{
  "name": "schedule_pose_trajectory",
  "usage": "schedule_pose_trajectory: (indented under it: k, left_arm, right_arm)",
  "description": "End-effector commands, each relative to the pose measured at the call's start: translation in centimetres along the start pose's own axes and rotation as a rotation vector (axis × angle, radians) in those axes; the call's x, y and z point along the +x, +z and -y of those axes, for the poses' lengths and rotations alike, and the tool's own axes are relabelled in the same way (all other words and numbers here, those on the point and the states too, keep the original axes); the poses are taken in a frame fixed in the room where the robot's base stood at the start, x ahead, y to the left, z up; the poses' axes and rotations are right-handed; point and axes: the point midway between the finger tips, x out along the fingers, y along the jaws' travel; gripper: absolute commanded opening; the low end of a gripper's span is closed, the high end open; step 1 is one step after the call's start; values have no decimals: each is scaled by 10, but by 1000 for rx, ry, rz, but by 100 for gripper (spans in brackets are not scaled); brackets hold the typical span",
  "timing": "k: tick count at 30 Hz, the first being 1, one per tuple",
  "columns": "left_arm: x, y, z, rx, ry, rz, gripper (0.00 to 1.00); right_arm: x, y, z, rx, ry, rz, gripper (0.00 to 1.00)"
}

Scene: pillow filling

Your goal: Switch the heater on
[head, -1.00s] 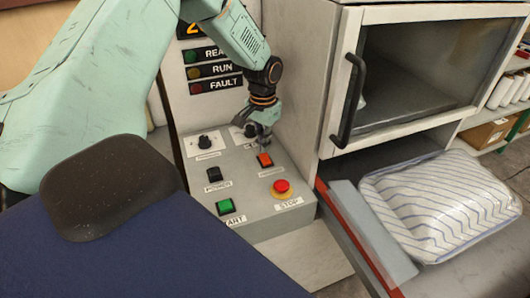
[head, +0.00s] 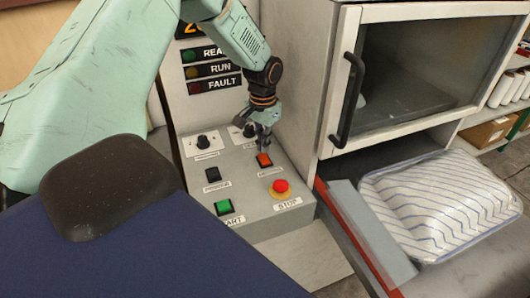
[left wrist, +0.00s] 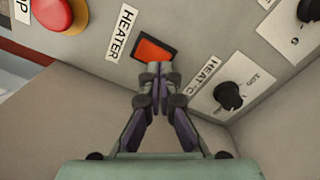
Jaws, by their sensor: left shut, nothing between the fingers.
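The heater switch is an orange-red rocker (left wrist: 155,50) in a black frame, with a HEATER label (left wrist: 121,33) beside it in the left wrist view. In the head view the switch (head: 264,160) sits on the sloped grey control panel (head: 240,190). My left gripper (left wrist: 158,68) is shut and empty. In the left wrist view its fingertips overlap the switch's lower edge; I cannot tell whether they touch it. In the head view the left gripper (head: 264,146) is just behind the switch. My right gripper is not in view.
The panel also has a red STOP button (head: 281,187), a green START button (head: 224,207), a black POWER switch (head: 213,175) and two knobs, one being the HEAT knob (left wrist: 228,96). The machine's door handle (head: 348,100) is to the right.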

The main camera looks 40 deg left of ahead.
Motion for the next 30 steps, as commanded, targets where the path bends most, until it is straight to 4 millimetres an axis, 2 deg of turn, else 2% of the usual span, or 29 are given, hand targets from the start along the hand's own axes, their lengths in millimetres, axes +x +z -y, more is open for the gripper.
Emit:
schedule_pose_trajectory:
  k: [30]
  left_arm:
    - [8,0,0,0,0,0,0]
  right_arm:
    - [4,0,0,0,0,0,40]
